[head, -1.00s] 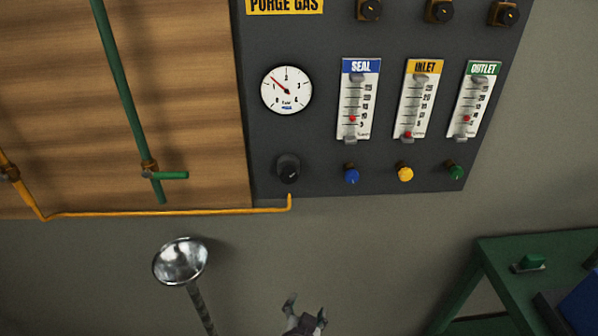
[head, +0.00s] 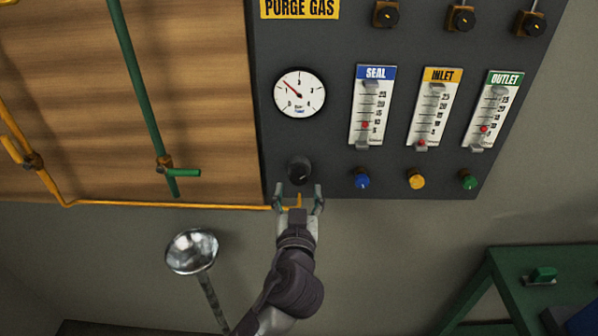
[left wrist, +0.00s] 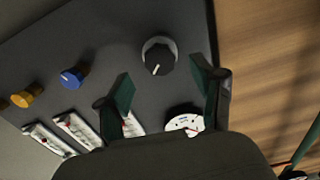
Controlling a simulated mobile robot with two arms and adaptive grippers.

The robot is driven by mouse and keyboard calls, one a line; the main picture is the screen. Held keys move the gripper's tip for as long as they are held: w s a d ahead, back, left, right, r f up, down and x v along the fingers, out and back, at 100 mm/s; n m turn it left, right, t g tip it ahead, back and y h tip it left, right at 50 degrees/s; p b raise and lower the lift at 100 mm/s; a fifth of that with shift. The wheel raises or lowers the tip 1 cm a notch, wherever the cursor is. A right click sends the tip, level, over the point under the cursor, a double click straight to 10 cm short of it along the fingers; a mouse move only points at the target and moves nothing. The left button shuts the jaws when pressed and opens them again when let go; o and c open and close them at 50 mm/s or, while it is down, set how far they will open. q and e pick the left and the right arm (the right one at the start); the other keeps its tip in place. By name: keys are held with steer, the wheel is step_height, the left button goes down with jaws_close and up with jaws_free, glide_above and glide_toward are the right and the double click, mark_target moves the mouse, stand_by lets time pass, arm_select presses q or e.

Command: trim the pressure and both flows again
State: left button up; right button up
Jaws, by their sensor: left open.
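The purge gas panel carries a round pressure gauge (head: 299,93), its red needle pointing to the upper left, near 1. Below it is a black regulator knob (head: 299,170). Three flowmeters stand to the right: seal (head: 370,105), inlet (head: 435,106) and outlet (head: 492,110), each with a red float low on its scale. Under them are a blue knob (head: 362,179), a yellow knob (head: 416,179) and a green knob (head: 468,180). My left gripper (head: 299,188) is open just below the black knob. In the left wrist view the knob (left wrist: 159,56) shows beyond the open fingers (left wrist: 166,82). My right gripper is out of view.
A yellow pipe (head: 160,205) runs along the panel's lower edge, close to my left gripper. A green pipe with a valve handle (head: 183,173) and a metal funnel (head: 192,252) are at the left. A green bench (head: 510,290) stands at the lower right.

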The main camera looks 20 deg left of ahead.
mark_target(299, 180)
arm_select(q)
steer(key=shift+p+x, duration=0.55)
steer(key=shift+x, duration=1.7)
steer(key=c, duration=1.1)
